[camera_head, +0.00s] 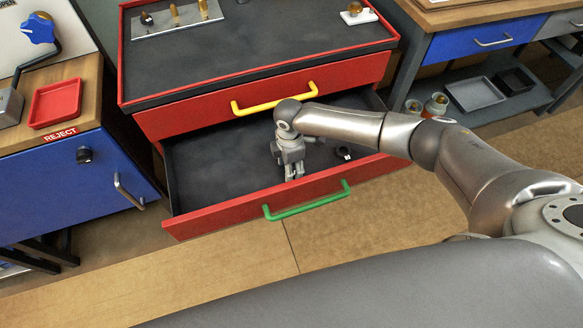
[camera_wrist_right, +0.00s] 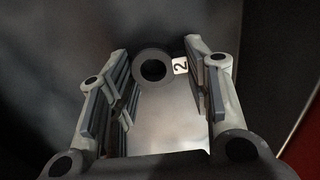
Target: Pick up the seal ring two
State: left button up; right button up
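My left gripper is not in view.
The upper red drawer with a yellow handle (camera_head: 275,98) is shut above the open one. The green-handled front (camera_head: 306,201) and the side walls bound the drawer. The drawer floor left of my gripper is clear. A blue cabinet (camera_head: 75,185) stands at the left.

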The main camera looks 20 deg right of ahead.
jog(key=shift+c, duration=0.7)
jog(key=shift+r, duration=0.1)
